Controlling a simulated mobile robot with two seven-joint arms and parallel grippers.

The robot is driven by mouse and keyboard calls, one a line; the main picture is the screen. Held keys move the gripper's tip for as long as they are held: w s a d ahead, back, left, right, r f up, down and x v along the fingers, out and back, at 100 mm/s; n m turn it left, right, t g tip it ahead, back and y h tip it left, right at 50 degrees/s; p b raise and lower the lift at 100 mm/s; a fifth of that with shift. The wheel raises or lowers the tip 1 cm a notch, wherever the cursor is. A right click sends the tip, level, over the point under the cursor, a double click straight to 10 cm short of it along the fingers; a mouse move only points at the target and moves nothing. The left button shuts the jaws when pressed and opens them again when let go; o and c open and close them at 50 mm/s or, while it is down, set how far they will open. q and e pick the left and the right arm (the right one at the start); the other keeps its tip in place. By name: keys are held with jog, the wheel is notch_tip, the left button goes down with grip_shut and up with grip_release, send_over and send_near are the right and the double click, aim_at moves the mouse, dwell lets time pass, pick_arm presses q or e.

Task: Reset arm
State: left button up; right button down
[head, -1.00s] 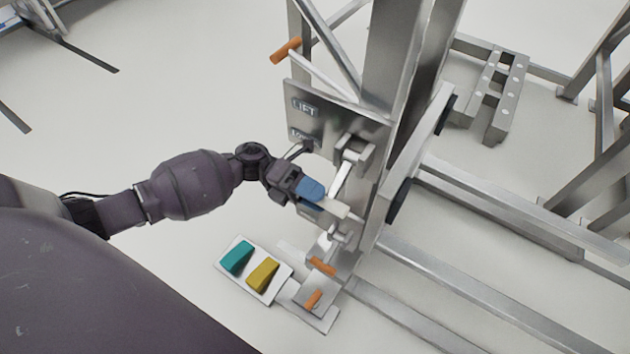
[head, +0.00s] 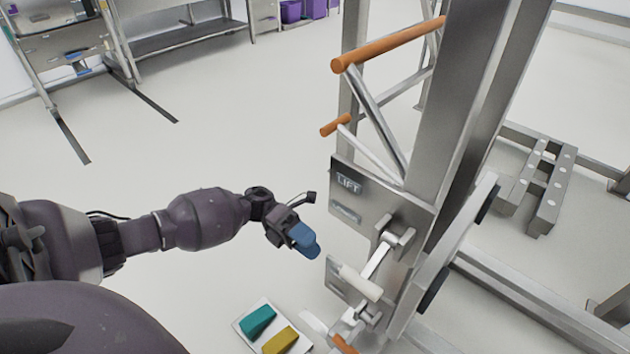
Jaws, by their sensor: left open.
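My left gripper (head: 306,240) has blue fingertips and is in the middle of the head view. It is open and empty, in free air to the left of the metal lift frame. A gap shows between it and the pale lever handle (head: 361,282) on the lift. The steel panel marked LIFT (head: 376,196) is above and to the right of the gripper. My right gripper is not in view.
A teal pedal (head: 258,320) and a yellow pedal (head: 280,341) are on a plate low in the view. An orange bar (head: 390,44) and a smaller orange handle (head: 335,125) stick out from the lift.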

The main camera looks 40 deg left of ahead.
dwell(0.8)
pick_arm(q)
jog(key=s+d+f+n+t+y, duration=0.2)
jog(key=s+d+n+t, duration=0.5)
jog(key=n+t, duration=0.6)
jog(key=s+a+n+g+y, duration=0.2)
jog(key=s+a+n+y, duration=0.1)
jog(key=s+n+y, duration=1.65)
notch_tip(320, 180, up, 10)
jog(key=n+h+p, duration=0.3)
jog(key=n+p, duration=0.2)
jog(key=p, duration=1.1)
jog(key=shift+a+r+t+p, duration=0.25)
jog(key=shift+a+t+p, duration=0.05)
jog(key=shift+a, duration=0.15)
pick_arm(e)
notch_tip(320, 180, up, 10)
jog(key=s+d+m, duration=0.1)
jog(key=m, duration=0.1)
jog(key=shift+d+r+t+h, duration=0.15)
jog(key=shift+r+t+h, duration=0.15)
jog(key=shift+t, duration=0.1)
